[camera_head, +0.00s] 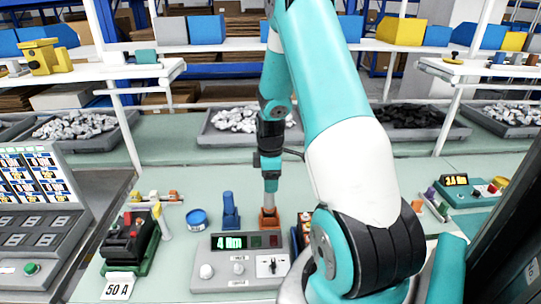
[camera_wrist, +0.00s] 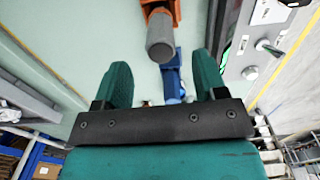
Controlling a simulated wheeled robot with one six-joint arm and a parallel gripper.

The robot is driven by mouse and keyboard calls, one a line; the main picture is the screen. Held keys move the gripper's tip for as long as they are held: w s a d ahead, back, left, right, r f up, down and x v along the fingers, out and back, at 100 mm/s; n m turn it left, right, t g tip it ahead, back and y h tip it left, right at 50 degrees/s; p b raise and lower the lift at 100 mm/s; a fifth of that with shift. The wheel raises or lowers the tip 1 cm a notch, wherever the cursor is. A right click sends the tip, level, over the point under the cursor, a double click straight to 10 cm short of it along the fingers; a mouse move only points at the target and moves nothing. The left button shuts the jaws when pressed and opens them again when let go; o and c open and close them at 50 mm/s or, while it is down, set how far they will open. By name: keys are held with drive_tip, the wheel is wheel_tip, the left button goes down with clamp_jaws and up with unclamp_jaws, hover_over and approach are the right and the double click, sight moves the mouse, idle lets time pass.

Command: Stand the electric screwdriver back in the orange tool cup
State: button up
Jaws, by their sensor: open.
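A grey cylindrical body, which looks like the electric screwdriver (camera_head: 269,198), stands upright in the orange tool cup (camera_head: 269,219) behind the panel with the green display. In the wrist view the grey cylinder (camera_wrist: 160,38) points its round end toward the camera, with part of the orange cup (camera_wrist: 155,5) beyond it. My gripper (camera_head: 270,176) is directly above the cylinder. In the wrist view its two teal fingers (camera_wrist: 162,68) are spread, with the cylinder's end close to the gap between their tips and no finger touching it. The inside of the cup is hidden.
A blue holder (camera_head: 230,211) stands left of the cup and also shows in the wrist view (camera_wrist: 172,80). A blue roll (camera_head: 197,219), a breaker (camera_head: 128,240) and the display panel (camera_head: 240,262) are nearby. Grey trays of parts (camera_head: 235,135) lie behind.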

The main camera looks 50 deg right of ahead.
wheel_tip(320, 180, up, 11)
drive_tip(key=b, duration=0.1)
drive_tip(key=shift+f, duration=0.2)
idle(0.5)
drive_tip(key=a+r+t+y+b, duration=0.1)
drive_tip(key=a+r, duration=0.2)
drive_tip(key=a, duration=0.8)
drive_tip(key=a+r+y+b, duration=0.1)
drive_tip(key=a+r, duration=0.1)
drive_tip(key=a, duration=1)
drive_tip(key=s+a+r+m+g+y, duration=0.1)
drive_tip(key=s+a+r+y, duration=0.1)
drive_tip(key=s+a, duration=1.3)
drive_tip(key=shift+a, duration=0.25)
